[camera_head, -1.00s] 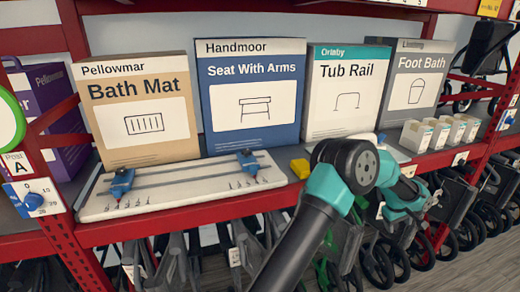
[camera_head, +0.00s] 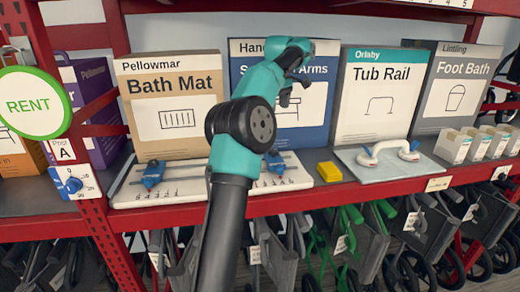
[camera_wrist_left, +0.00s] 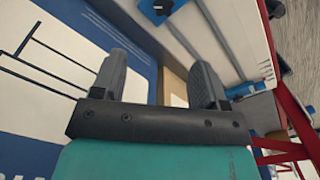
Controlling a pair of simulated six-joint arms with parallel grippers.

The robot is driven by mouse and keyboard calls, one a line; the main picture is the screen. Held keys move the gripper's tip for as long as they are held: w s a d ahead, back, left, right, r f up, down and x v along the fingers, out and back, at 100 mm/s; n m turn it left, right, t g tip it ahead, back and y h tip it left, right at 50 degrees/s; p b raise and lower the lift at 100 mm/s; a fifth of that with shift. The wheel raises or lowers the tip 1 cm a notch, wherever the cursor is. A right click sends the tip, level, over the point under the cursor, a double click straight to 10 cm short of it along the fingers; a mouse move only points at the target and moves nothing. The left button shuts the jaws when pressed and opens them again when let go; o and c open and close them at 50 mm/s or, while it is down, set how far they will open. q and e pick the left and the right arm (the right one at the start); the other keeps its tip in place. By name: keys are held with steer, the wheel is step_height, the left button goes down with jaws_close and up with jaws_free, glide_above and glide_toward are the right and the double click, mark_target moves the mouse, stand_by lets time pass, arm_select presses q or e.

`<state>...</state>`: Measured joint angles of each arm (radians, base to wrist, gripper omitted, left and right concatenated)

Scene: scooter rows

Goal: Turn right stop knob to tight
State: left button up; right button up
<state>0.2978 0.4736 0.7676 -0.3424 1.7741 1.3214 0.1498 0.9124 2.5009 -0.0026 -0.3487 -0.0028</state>
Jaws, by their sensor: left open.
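A pale board (camera_head: 192,187) with two rails lies on the shelf and carries two blue stops. The right stop (camera_head: 274,162) is partly hidden behind my left arm; its knob's setting cannot be read. The left stop (camera_head: 153,174) is in clear view. My left gripper (camera_head: 291,93) is open and empty, above the right stop and in front of the Seat With Arms box (camera_head: 311,113). In the left wrist view, the open fingers (camera_wrist_left: 160,85) hold nothing. One blue stop (camera_wrist_left: 160,7) shows beyond them at the top edge, another (camera_wrist_left: 246,89) at the right. My right gripper is out of view.
The Bath Mat box (camera_head: 172,105) stands behind the board. A yellow block (camera_head: 329,172) and a tub rail on a pale plate (camera_head: 389,154) lie to the right. A blue dial (camera_head: 74,184) is on the left post. The red shelf lip (camera_head: 345,193) runs along the front.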

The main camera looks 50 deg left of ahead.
mark_target(274, 151)
arm_select(q)
steer(key=shift+s+a+r, duration=0.2)
steer(key=shift+s+r, duration=0.05)
steer(key=shift+s, duration=0.15)
steer(key=shift+f, duration=0.2)
step_height(274, 151, down, 17)
steer(key=shift+f, duration=0.1)
stand_by(0.6)
steer(key=c, duration=0.9)
